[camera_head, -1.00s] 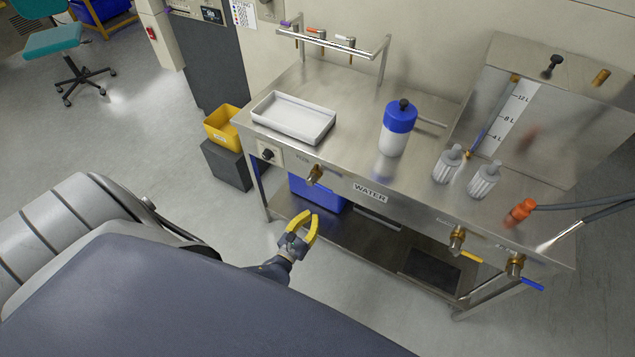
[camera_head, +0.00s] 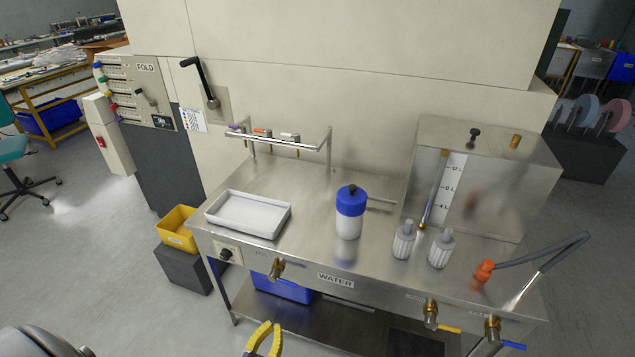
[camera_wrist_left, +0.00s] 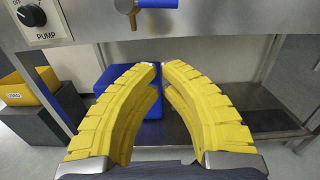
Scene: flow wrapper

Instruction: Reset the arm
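My left gripper (camera_head: 268,335) shows at the bottom edge of the head view, in front of the steel water bench (camera_head: 300,190). Its two yellow curved fingers also show in the left wrist view (camera_wrist_left: 159,66). Their tips come almost together, with only a thin gap and nothing between them. The gripper is empty and apart from the bench, facing its front below the tap. My right gripper is not in view.
On the bench stand a white tray (camera_head: 248,214), a blue-capped bottle (camera_head: 349,213) and two ribbed grey bottles (camera_head: 404,240). Taps (camera_head: 277,269) jut from the front. A blue bin (camera_head: 282,289) sits underneath. A yellow bin (camera_head: 177,230) is left of the bench.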

